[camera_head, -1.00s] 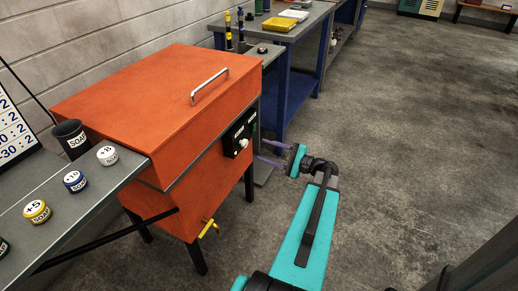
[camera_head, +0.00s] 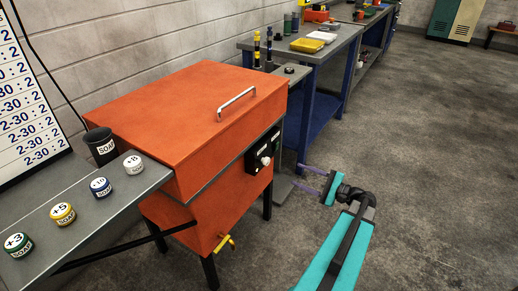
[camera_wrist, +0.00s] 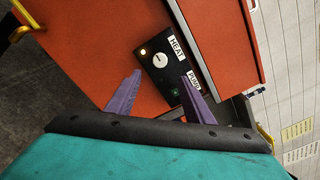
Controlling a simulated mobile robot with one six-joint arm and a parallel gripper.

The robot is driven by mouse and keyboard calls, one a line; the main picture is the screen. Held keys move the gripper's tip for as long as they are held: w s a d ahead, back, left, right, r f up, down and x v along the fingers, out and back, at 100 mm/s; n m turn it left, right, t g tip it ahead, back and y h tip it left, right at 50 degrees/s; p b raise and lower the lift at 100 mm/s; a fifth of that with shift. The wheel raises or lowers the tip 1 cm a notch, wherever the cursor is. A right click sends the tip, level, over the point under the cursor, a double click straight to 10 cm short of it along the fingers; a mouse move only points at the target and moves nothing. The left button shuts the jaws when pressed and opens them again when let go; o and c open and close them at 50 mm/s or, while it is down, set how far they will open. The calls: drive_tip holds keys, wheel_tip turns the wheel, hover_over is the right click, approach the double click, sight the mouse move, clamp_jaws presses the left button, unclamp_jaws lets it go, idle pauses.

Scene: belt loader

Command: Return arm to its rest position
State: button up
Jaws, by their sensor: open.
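My gripper (camera_head: 311,181) is open and empty in the head view, with its two purple fingers apart and pointing left toward the orange machine. It is in front of the right side of the orange machine (camera_head: 190,118), clear of it as far as I can tell. My teal arm runs from the lower right up to it. The wrist view shows the gripper (camera_wrist: 158,95) with both fingers spread. Beyond them is the black control panel (camera_wrist: 165,70) with a white knob labelled HEAT, a small lit lamp and a PUMP label.
A yellow tap (camera_head: 225,243) sticks out low on the machine. Blue workbenches (camera_head: 318,112) stand behind. The floor at right (camera_head: 440,170) is open.

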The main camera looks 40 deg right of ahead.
drive_tip(key=w+a+f+n+g+y+p, duration=0.2)
drive_tip(key=w+a+f+n+g, duration=0.15)
drive_tip(key=a+f, duration=0.45)
drive_tip(key=w+a+f+n+g+y+p, duration=0.1)
drive_tip(key=w+a+f+n+g, duration=0.2)
drive_tip(key=a, duration=1)
drive_tip(key=w+a+f+n+g+y+p, duration=0.2)
drive_tip(key=a+f+g, duration=0.35)
drive_tip(key=a, duration=0.45)
drive_tip(key=s+a+f+n+g+h+p, duration=0.1)
drive_tip(key=s+a+f+n+g, duration=0.25)
drive_tip(key=a, duration=0.35)
drive_tip(key=s+a+f+n+g+h+p, duration=0.1)
drive_tip(key=s+a+f+n+g, duration=0.2)
drive_tip(key=a, duration=0.4)
drive_tip(key=s+a+f+n+g+h+p, duration=0.1)
drive_tip(key=s+a+f+n+g+h, duration=0.1)
drive_tip(key=s, duration=0.4)
drive_tip(key=s+a+f+n+g+h+p, duration=0.2)
drive_tip(key=s+n+h, duration=0.3)
drive_tip(key=s+n, duration=0.1)
drive_tip(key=shift+s+a+p, duration=0.25)
drive_tip(key=shift+s+p, duration=0.05)
drive_tip(key=shift+d, duration=0.1)
